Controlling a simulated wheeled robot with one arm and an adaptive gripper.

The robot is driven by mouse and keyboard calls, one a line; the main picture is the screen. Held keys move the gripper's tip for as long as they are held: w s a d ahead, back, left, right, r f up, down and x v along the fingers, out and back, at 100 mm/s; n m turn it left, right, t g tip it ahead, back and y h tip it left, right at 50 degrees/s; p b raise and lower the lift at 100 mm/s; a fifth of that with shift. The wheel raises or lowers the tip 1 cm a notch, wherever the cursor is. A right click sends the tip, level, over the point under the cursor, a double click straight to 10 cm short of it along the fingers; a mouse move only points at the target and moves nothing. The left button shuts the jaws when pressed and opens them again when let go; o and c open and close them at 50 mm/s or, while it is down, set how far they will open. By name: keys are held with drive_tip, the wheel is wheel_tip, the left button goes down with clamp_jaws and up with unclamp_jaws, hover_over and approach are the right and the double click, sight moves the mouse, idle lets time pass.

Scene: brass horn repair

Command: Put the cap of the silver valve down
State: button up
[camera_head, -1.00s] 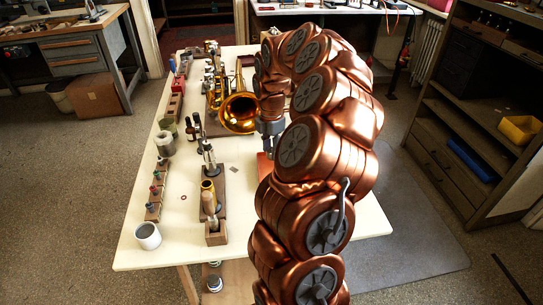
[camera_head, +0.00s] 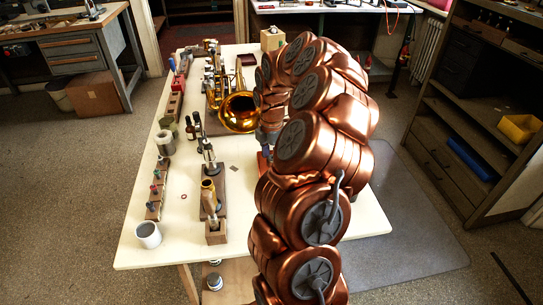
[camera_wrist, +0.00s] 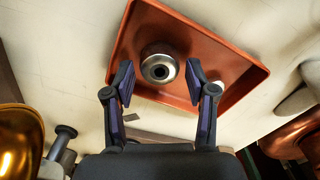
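A round silver cap (camera_wrist: 159,66) with a dark centre lies in a shallow red-brown tray (camera_wrist: 228,75) in the wrist view. My gripper (camera_wrist: 160,84) is open, with its two dark fingers apart. The cap shows between and just beyond the fingertips, with a gap on both sides. In the head view my arm hides the cap and most of the tray; only a sliver of the tray (camera_head: 262,161) shows. I cannot tell which of the valves on the table is the silver one.
A brass horn (camera_head: 238,111) lies beside my wrist on the pale table (camera_head: 185,230). Bottles, a wooden rack (camera_head: 155,195), a white mug (camera_head: 148,235) and wooden stands fill the left side. The front right of the table looks clear.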

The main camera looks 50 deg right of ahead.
drive_tip(key=shift+r, duration=0.1)
wheel_tip(320, 180, up, 12)
drive_tip(key=shift+r, duration=0.1)
idle(0.7)
idle(0.6)
